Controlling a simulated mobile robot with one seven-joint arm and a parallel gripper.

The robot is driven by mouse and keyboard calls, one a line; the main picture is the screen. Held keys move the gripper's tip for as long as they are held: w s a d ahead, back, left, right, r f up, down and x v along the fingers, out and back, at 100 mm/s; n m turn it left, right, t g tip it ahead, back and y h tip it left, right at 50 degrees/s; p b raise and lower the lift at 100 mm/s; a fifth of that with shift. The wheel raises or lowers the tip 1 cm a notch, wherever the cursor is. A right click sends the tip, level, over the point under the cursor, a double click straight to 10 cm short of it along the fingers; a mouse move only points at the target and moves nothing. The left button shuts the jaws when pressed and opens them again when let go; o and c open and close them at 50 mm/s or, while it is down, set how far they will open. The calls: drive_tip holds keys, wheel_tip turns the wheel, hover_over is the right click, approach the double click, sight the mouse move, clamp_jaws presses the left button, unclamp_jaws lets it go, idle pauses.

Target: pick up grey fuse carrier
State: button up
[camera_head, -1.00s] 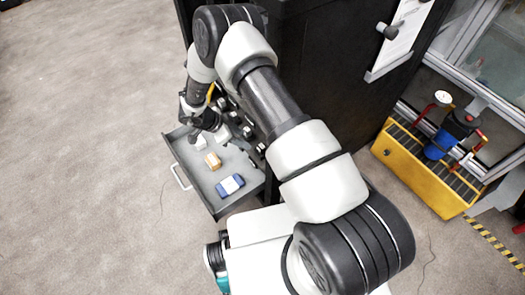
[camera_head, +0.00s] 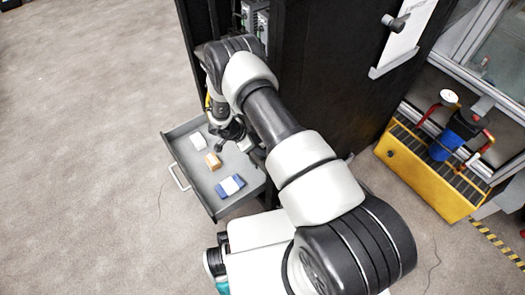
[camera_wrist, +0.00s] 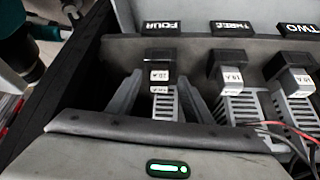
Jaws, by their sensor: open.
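In the wrist view, a fuse carrier (camera_wrist: 159,76) with a black top and a light 10 A label sits below the plate marked FOUR, above a grey ribbed body. My gripper (camera_wrist: 160,92) is open, with one grey finger on each side of it; I cannot tell whether they touch it. In the head view, my gripper (camera_head: 232,132) is over the back of the open drawer. A pale grey-white block (camera_head: 198,140) lies in the drawer to its left. I cannot tell which piece is the grey fuse carrier.
Similar carriers stand under THREE (camera_wrist: 230,64) and TWO (camera_wrist: 288,70); red and black wires lie at right. The dark cabinet (camera_head: 335,90) stands beside my arm.

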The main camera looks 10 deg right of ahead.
drive_tip(key=c, duration=1.1)
drive_tip(key=shift+r, duration=0.1)
